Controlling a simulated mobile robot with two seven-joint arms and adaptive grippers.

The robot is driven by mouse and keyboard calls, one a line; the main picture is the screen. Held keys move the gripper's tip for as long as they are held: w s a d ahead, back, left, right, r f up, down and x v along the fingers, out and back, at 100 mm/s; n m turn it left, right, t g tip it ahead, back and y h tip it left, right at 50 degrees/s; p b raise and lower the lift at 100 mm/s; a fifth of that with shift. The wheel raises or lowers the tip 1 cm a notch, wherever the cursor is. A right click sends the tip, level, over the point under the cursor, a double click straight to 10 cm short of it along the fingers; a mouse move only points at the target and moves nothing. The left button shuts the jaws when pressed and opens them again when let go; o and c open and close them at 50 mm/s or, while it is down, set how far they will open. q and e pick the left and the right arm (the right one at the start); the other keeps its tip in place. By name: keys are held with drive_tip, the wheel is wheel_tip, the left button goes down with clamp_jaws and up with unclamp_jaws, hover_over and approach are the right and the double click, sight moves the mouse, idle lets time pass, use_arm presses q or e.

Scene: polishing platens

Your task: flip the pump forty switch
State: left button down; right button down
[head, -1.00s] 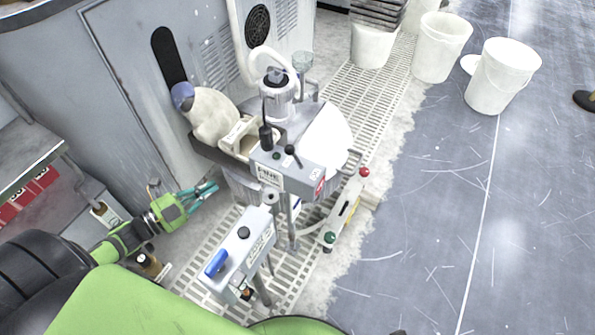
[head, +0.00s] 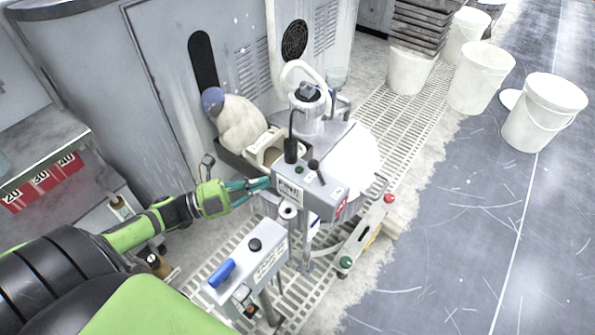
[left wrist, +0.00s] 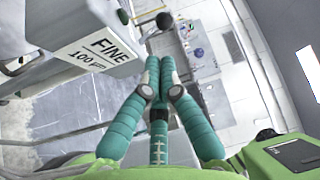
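Red plates marked 20, 30 and a last one that reads 40 (head: 70,161) line the shelf edge at the left of the head view. No switch labelled pump forty can be read. My left gripper (head: 262,188), with teal fingers, reaches right to beside the grey box marked FINE (head: 305,188), well away from the red plates. That box has black knobs on top and also shows in the left wrist view (left wrist: 85,48). There the left gripper's (left wrist: 160,66) fingertips look near each other with nothing seen between them; their opening is unclear. My right gripper is out of view.
A second grey box with a blue handle (head: 222,272) stands in front, below my left forearm. A polishing machine with a white jug (head: 307,108) sits behind the FINE box. White buckets (head: 541,112) stand at the far right. The blue-grey floor (head: 470,235) is clear.

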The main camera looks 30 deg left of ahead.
sight(318, 171)
use_arm(q)
drive_tip(key=x, duration=0.8)
drive_tip(key=shift+w+d+b, duration=0.3)
drive_tip(key=shift+w+d, duration=0.1)
drive_tip(key=shift+w, duration=0.05)
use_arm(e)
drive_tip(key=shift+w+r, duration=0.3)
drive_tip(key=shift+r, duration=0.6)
use_arm(q)
drive_tip(key=shift+r, duration=0.15)
